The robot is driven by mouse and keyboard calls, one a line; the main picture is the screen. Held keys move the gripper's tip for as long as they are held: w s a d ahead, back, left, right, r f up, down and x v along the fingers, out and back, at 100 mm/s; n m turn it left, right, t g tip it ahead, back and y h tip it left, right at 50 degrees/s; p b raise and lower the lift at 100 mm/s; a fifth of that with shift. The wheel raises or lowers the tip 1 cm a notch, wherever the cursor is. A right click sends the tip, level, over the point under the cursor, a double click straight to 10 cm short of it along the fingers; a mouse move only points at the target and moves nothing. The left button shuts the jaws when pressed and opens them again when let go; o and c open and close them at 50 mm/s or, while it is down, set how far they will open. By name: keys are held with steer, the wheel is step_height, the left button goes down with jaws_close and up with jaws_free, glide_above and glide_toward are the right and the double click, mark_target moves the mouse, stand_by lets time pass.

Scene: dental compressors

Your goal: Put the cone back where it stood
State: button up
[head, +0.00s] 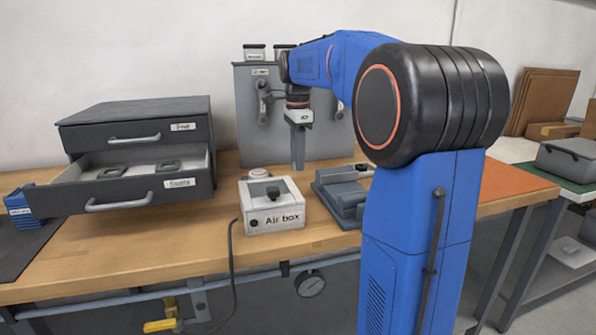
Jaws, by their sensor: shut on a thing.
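My gripper (298,167) points straight down over the back of the wooden bench, behind the Air box and in front of the grey panel. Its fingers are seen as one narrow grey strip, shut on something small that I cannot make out. I cannot pick out the cone for certain anywhere in the head view.
A grey vise-like block (341,196) stands right of the Air box. At left, a grey drawer cabinet (133,112) has its lower drawer (148,198) pulled open, with flat grey parts inside. A grey panel (247,120) stands behind. Bare wood lies left of the Air box.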

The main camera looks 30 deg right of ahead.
steer(key=shift+f, duration=2)
steer(key=o, duration=1.1)
steer(key=shift+f, duration=0.1)
steer(key=shift+o, duration=0.2)
step_height(320, 180, up, 12)
steer(key=shift+r, duration=0.15)
